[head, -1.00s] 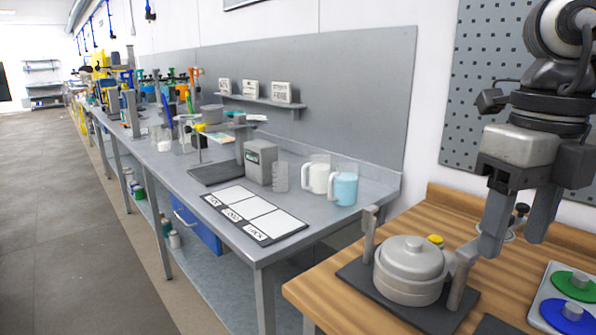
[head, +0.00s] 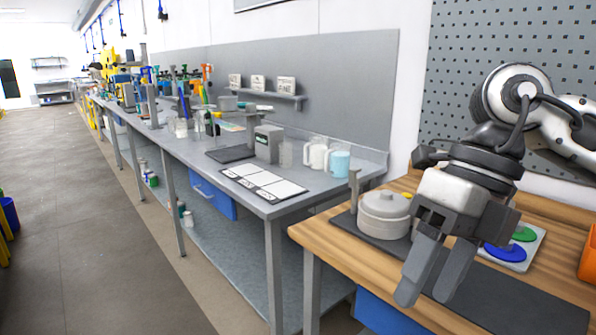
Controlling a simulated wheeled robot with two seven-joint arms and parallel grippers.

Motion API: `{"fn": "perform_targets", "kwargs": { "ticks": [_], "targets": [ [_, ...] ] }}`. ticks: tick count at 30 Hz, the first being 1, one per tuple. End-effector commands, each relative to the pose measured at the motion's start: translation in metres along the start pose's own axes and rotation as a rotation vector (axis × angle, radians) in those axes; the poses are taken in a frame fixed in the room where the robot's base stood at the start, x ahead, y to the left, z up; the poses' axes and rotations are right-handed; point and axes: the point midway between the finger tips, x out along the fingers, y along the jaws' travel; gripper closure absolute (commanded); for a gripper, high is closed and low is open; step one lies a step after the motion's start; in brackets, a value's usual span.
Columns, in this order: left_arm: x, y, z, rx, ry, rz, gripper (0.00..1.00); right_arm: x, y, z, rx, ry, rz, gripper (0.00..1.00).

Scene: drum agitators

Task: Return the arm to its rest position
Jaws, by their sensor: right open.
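My right gripper (head: 430,280) hangs in the right of the head view, over the front of the wooden bench (head: 330,237). Its two fingers are apart and nothing is between them. It points downward and toward the viewer. Behind it, a round grey lidded pot (head: 384,213) sits on a dark mat (head: 352,225), beside an upright grey post (head: 354,190). The gripper appears apart from the pot. Part of the mat and bench is hidden behind the gripper. My left gripper is out of view.
A tray with a green disc (head: 524,234) and a blue disc (head: 505,252) lies right of the gripper. An orange bin (head: 588,252) stands at the right edge. A long grey bench (head: 310,204) holds a white jug (head: 315,155) and a blue jug (head: 338,163).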

Motion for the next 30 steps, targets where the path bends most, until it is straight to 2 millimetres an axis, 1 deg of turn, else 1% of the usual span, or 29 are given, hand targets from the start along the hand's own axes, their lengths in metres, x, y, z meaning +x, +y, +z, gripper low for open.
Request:
{"fn": "perform_targets", "kwargs": {
  "ticks": [1,5,8,9,11,12,14,15,16,17,18,20,21,23,24,26,27,29,30],
  "targets": [
    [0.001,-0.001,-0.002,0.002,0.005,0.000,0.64,0.013,0.011,0.003,-0.025,0.014,0.075,0.44],
    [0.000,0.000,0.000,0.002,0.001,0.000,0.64,0.042,0.048,0.010,-0.081,0.028,0.318,0.44],
    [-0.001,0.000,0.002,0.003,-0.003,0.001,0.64,0.061,0.085,0.015,-0.100,0.028,0.582,0.44],
    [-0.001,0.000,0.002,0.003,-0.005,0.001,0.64,0.065,0.101,0.018,-0.093,0.021,0.710,0.44],
    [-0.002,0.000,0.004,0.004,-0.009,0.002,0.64,0.067,0.122,0.023,-0.064,0.001,0.908,0.44],
    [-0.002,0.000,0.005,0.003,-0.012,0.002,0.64,0.066,0.133,0.028,-0.031,-0.019,1.039,0.44],
    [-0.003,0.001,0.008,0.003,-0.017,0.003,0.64,0.061,0.142,0.037,0.041,-0.056,1.227,0.44],
    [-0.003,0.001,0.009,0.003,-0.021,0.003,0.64,0.058,0.145,0.045,0.105,-0.087,1.348,0.44],
    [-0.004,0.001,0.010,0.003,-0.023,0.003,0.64,0.055,0.144,0.051,0.159,-0.112,1.434,0.44],
    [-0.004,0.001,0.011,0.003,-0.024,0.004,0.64,0.053,0.141,0.058,0.220,-0.139,1.517,0.44],
    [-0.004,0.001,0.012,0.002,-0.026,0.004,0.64,0.051,0.134,0.067,0.313,-0.178,1.621,0.44],
    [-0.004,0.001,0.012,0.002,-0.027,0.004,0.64,0.053,0.117,0.081,0.472,-0.241,1.760,0.44],
    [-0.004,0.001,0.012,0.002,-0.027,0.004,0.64,0.057,0.101,0.090,0.592,-0.287,1.840,0.44],
    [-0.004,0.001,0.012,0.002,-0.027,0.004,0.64,0.070,0.072,0.101,0.792,-0.356,1.938,0.44],
    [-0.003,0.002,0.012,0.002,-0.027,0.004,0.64,0.083,0.051,0.106,0.937,-0.403,1.987,0.44],
    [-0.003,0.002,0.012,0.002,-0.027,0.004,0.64,0.109,0.017,0.108,1.172,-0.473,2.033,0.44],
    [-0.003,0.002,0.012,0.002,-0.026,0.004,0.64,0.131,-0.007,0.106,1.334,-0.516,2.045,0.44],
    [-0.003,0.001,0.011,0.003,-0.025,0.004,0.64,0.164,-0.038,0.097,1.565,-0.572,2.032,0.44],
    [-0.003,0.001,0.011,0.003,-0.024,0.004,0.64,0.187,-0.055,0.088,1.712,-0.601,2.010,0.44]
  ]
}}
